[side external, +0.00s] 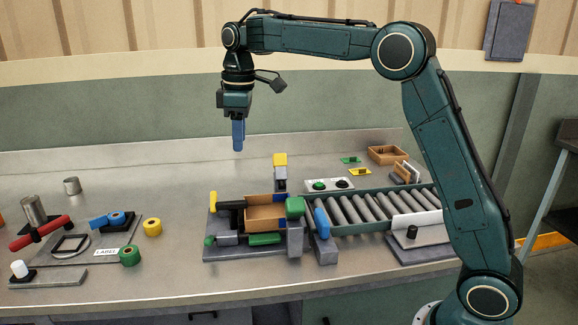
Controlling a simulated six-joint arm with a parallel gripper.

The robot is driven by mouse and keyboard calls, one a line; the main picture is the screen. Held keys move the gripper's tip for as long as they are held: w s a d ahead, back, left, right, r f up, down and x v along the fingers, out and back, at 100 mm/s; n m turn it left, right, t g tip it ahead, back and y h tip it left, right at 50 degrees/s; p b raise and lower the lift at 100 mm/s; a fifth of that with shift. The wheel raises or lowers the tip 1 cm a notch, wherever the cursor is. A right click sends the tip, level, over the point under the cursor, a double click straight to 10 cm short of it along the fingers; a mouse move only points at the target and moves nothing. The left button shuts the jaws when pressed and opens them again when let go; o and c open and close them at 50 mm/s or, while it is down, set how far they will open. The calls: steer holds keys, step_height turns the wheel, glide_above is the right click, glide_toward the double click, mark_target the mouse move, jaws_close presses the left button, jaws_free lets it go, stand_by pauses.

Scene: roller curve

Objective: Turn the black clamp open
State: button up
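My gripper (238,146) hangs from the arm with its blue fingers pointing down, high above the bench and the fixture. The fingers overlap in this view, so I cannot tell their opening. No object shows in them. A black clamp-like bar (232,205) lies at the left of the fixture, against the brown box (265,218). A yellow-ended lever (213,201) stands beside it. A black knob (412,232) sits on a white plate in front of the rollers. I cannot tell for sure which black part is the clamp. My gripper touches none of these.
The roller conveyor (372,208) runs right of the fixture, with a blue handle (322,222) at its near end. A yellow-topped post (280,160) rises behind the box. A button panel (328,184) stands behind the rollers. Tools and tape rolls (152,227) lie at left.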

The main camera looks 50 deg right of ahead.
steer(key=n, duration=0.1)
glide_above(231, 202)
steer(key=shift+g, duration=0.4)
step_height(231, 202, down, 4)
steer(key=shift+f, duration=0.2)
step_height(231, 202, down, 14)
steer(key=shift+r, duration=0.1)
stand_by(0.5)
jaws_close()
